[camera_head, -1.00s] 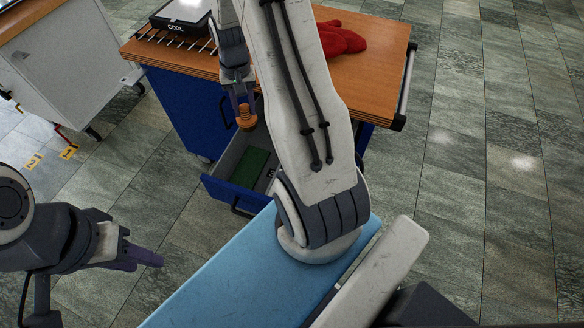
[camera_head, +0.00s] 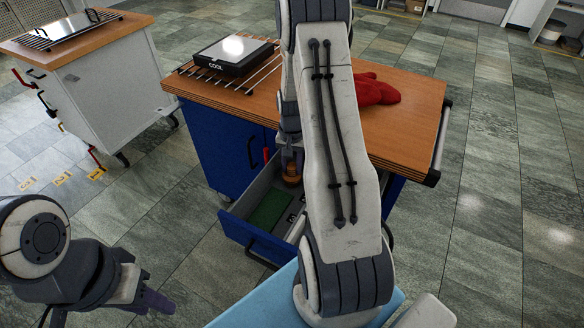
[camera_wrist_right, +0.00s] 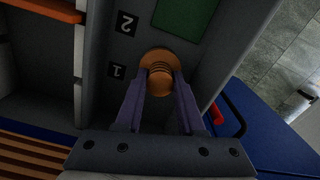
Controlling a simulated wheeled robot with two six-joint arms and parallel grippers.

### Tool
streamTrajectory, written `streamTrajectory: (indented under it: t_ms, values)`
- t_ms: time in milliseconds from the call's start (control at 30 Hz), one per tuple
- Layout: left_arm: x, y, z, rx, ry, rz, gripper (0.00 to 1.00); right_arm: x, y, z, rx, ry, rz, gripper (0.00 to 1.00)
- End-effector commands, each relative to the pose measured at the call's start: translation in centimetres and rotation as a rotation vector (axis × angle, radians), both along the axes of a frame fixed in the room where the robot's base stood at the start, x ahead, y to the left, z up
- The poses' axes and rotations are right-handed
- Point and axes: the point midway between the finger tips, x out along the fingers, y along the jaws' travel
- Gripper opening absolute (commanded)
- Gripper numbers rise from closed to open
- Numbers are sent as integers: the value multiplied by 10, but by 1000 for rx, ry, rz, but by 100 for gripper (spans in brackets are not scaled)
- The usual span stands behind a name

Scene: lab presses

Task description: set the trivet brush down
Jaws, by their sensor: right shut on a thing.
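The trivet brush, a round orange-brown knob (camera_head: 291,179), is held in my right gripper (camera_head: 290,160), low over the open blue-fronted drawer (camera_head: 240,228). In the right wrist view my right gripper (camera_wrist_right: 160,92) has its purple fingers shut on the ribbed brush handle (camera_wrist_right: 160,75). The brush is by the drawer-floor labels "1" and "2" (camera_wrist_right: 127,23); I cannot tell whether its underside touches the floor. My left gripper (camera_head: 160,302) is empty at the lower left, away from the drawer; its finger gap is not clear.
A green pad (camera_head: 270,211) lies in the drawer. The wooden cart top (camera_head: 405,125) holds a black device (camera_head: 232,54) on a wire rack and a red mitt (camera_head: 375,90). A second cart (camera_head: 110,85) stands at left. Drawer walls are close around my right gripper.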

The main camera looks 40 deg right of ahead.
Motion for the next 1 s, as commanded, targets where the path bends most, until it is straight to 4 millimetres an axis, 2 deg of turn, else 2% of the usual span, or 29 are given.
streamTrajectory:
  t_ms: [367, 400, 467, 800, 933, 1000]
  values:
    - [0, 0, -2, 0, 0, 0, 39, 0, 0, -7, -1, -1, 0, 0]
    - [0, 0, -2, 0, 0, 0, 39, 0, 0, -7, -1, -1, 0, 45]
    - [0, 0, -2, 0, 0, 0, 39, 0, 0, -7, 0, -1, 0, 68]
    - [0, 0, -1, 0, 0, 0, 39, 0, 0, -4, -1, -2, 0, 68]
    - [0, 0, 1, 0, 0, 0, 39, 1, -1, 8, -3, -5, 0, 68]
    - [0, 0, 3, 0, 0, 0, 39, 1, -1, 20, -3, -6, 0, 68]
